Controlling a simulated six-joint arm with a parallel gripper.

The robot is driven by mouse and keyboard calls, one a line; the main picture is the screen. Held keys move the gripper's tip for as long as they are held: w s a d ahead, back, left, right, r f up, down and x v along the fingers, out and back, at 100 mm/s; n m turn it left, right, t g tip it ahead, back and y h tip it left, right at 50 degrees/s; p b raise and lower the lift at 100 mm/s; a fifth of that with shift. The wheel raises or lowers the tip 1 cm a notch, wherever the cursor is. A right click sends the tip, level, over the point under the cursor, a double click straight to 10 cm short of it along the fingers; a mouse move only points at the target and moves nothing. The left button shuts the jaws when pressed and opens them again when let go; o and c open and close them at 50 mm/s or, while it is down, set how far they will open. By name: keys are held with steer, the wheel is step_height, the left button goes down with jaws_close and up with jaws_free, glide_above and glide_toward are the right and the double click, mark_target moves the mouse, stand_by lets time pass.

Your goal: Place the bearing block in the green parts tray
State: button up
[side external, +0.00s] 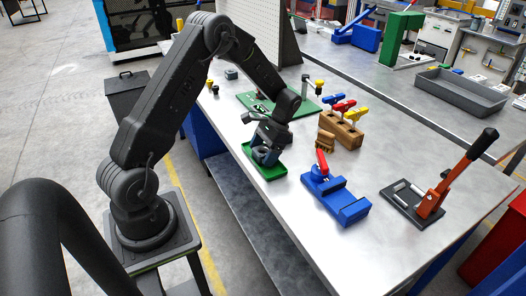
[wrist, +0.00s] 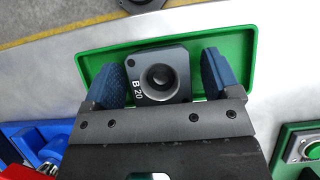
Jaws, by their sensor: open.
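The bearing block (wrist: 158,74) is a dark grey square block with a round bore and the marking "B 20". In the wrist view it lies within the outline of the green parts tray (wrist: 242,50), slightly turned. My gripper (wrist: 162,80) is open, with one blue finger on each side of the block and a gap visible at each side. In the side external view my gripper (side external: 267,150) is low over the green tray (side external: 275,173), and the block (side external: 262,152) shows between the fingers. Whether the block rests fully on the tray floor is hard to tell.
A blue vise (side external: 335,195) stands right of the tray. A lever press (side external: 435,190) stands far right. A green board (side external: 262,103) lies behind my gripper. The table's front edge is close to the tray.

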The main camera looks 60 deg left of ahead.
steer(key=shift+r, duration=0.1)
steer(key=v, duration=1.2)
steer(key=s+d+r+t, duration=0.2)
steer(key=s+d+r, duration=0.1)
steer(key=d+r, duration=0.3)
steer(key=s+d+r+t, duration=0.3)
steer(key=s+d, duration=0.3)
steer(key=s, duration=0.3)
steer(key=s+d+r+t, duration=0.4)
steer(key=s+d+t, duration=0.2)
steer(key=s, duration=0.4)
steer(key=shift+d+t, duration=0.3)
steer(key=shift+d, duration=0.15)
steer(key=shift+w, duration=0.1)
